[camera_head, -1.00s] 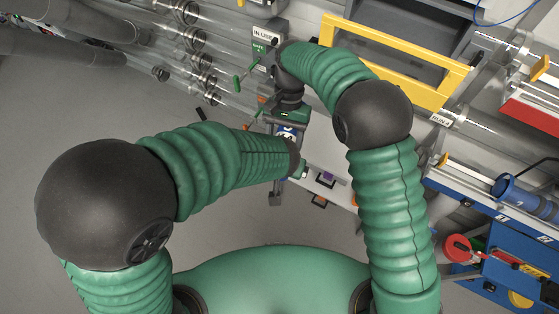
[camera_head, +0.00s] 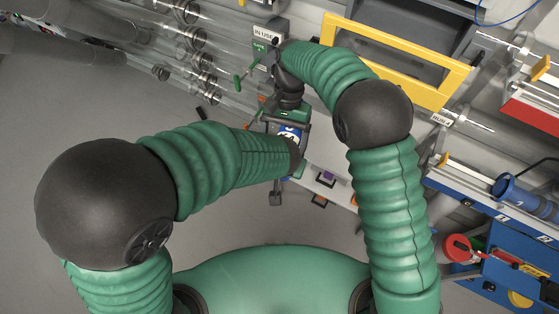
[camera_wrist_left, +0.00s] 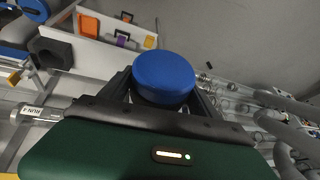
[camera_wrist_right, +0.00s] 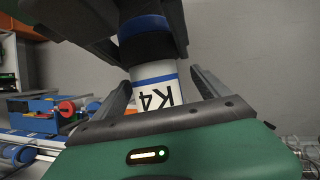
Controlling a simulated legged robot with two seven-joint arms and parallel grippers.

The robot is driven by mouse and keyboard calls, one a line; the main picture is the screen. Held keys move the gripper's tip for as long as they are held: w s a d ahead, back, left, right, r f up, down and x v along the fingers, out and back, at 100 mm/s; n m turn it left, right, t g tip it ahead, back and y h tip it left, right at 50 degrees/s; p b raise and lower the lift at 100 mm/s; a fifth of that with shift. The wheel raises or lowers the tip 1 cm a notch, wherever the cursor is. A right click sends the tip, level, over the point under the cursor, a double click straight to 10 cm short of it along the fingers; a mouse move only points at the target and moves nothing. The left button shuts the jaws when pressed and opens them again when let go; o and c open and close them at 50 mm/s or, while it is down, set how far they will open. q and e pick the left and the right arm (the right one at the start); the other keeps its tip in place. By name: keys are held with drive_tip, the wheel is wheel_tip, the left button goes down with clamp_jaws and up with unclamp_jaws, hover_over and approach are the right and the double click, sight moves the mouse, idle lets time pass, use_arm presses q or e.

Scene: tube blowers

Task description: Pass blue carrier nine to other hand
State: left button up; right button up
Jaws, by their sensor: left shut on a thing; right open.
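A blue-capped carrier is in my left gripper (camera_wrist_left: 165,95), which is shut on it; its round blue end (camera_wrist_left: 164,76) shows between the fingers in the left wrist view. In the right wrist view the carrier's white body (camera_wrist_right: 155,92) has blue bands and an upside-down "K4" label; no nine is visible. The left gripper's dark fingers close around its far part. My right gripper (camera_wrist_right: 160,88) is open, with its fingers on either side of the white body. Whether they touch it cannot be told. In the head view the carrier (camera_head: 289,133) shows small, just below the right gripper's green palm.
Clear tubes (camera_head: 205,65) with metal collars run at upper left. A yellow frame (camera_head: 395,60) stands behind my right arm. A blue bench (camera_head: 515,270) and a blue cylinder (camera_head: 517,190) are at right. A white shelf (camera_head: 335,185) lies beyond the hands. Open grey floor is at left.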

drive_tip(key=shift+r, duration=0.1)
drive_tip(key=v, duration=1.1)
drive_tip(key=shift+w+r, duration=0.1)
drive_tip(key=shift+w, duration=0.15)
drive_tip(key=shift+d+r, duration=0.15)
drive_tip(key=s+d+f+n+t, duration=0.2)
drive_tip(key=s+d+f, duration=0.3)
drive_tip(key=s+d, duration=0.3)
drive_tip(key=s+d+f+n+t+h, duration=0.1)
drive_tip(key=s+d+f+n+t, duration=0.1)
drive_tip(key=s+d+f+t, duration=0.3)
drive_tip(key=s+d, duration=0.2)
drive_tip(key=s, duration=0.1)
drive_tip(key=shift+s+d+f, duration=0.15)
drive_tip(key=shift+d+f, duration=0.25)
